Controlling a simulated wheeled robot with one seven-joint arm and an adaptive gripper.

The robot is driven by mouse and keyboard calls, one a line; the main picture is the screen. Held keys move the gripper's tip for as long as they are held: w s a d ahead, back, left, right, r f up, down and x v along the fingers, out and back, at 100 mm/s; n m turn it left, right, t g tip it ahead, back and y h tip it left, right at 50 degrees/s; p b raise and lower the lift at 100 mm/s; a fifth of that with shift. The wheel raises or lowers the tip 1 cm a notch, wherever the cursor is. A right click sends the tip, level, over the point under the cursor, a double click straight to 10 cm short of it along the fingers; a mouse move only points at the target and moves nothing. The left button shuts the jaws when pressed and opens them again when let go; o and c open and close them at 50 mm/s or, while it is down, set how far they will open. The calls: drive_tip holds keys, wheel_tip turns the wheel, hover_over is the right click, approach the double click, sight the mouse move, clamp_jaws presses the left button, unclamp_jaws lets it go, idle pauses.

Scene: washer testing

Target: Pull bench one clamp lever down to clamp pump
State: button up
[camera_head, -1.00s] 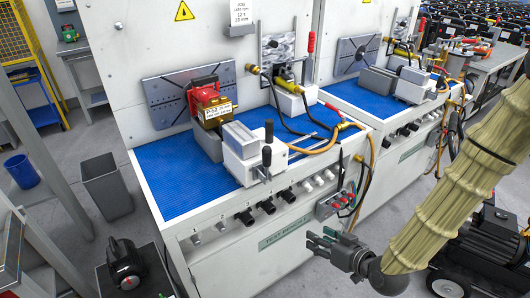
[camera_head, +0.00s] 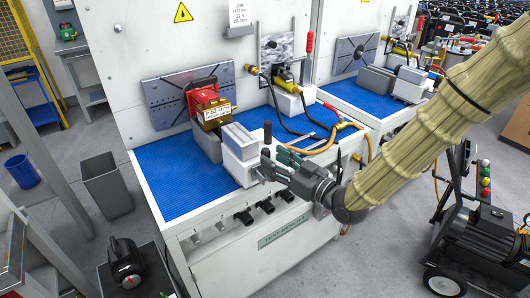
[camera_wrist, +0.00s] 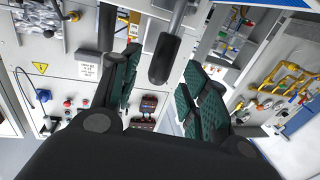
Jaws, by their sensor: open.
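The red and brass pump (camera_head: 208,106) sits on a grey block on bench one, in front of a dark slotted plate. The clamp (camera_head: 240,143), a white and grey block, stands to its right. An upright black grip (camera_head: 267,131) shows at the clamp's right side. My gripper (camera_head: 268,165) is at the clamp's front right, open, and hides the lower front lever there. In the wrist view a black lever grip (camera_wrist: 164,59) on a metal rod hangs between the two green-padded fingers of my gripper (camera_wrist: 160,92). I cannot tell whether either finger touches it.
The blue bench mat (camera_head: 180,178) is clear at the left. Black knobs (camera_head: 244,217) line the bench front. A grey bin (camera_head: 105,183) and a wheeled black machine (camera_head: 480,240) stand on the floor.

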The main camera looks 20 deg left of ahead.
sight(266, 155)
drive_tip(key=shift+p+x, duration=0.35)
drive_tip(key=shift+x, duration=1.65)
clamp_jaws()
drive_tip(key=shift+a, duration=0.1)
drive_tip(key=shift+f, duration=0.1)
